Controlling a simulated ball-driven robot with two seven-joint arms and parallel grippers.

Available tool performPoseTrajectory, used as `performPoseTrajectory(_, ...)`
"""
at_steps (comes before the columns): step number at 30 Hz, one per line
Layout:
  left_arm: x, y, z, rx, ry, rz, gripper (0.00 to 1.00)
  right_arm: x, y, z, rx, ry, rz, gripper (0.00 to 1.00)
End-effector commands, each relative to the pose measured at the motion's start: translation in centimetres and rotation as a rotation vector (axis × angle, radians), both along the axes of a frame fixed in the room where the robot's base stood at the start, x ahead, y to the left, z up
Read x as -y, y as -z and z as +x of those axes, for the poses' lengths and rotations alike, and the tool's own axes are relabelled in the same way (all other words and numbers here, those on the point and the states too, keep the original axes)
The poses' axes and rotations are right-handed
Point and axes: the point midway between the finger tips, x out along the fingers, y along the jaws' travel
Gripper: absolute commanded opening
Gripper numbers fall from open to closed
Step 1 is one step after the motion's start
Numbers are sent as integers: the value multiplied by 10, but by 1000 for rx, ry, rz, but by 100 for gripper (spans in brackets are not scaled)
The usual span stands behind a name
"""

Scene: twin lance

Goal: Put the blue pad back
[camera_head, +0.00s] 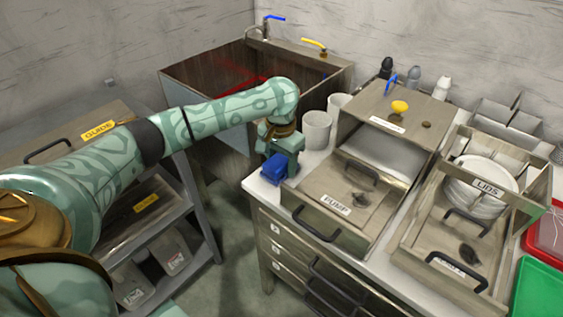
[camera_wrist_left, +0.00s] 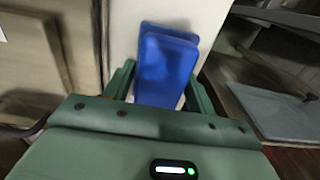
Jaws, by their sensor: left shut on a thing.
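The blue pad (camera_head: 274,169) is at the left corner of the white counter. My left gripper (camera_head: 284,157) is shut on it and points down there. In the left wrist view the blue pad (camera_wrist_left: 166,65) lies between the two green fingers of my left gripper (camera_wrist_left: 160,88), over a pale surface. I cannot tell whether the pad touches the counter or hangs just above it. My right gripper is not in view.
A sink (camera_head: 205,78) is behind my left arm. A shelf cart (camera_head: 200,210) stands at left.

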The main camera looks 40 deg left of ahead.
Motion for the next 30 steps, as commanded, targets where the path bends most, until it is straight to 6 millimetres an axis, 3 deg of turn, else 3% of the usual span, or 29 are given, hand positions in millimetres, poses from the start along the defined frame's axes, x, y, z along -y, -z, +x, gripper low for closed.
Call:
performPoseTrajectory(1, 0, 1, 0, -1, 0, 0, 34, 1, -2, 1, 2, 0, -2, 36)
performPoseTrajectory(2, 0, 1, 0, -1, 1, 0, 58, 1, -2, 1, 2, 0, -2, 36)
performPoseTrajectory(4, 0, 2, 0, -1, 1, 0, 78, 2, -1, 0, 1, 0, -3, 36)
performPoseTrajectory(14, 0, 0, 0, 0, 0, 0, 78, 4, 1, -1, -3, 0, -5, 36)
performPoseTrajectory(24, 1, -80, 0, 7, 0, -2, 78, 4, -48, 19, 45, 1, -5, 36)
performPoseTrajectory(30, 0, -113, 0, 3, 0, -1, 78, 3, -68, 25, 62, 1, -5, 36)
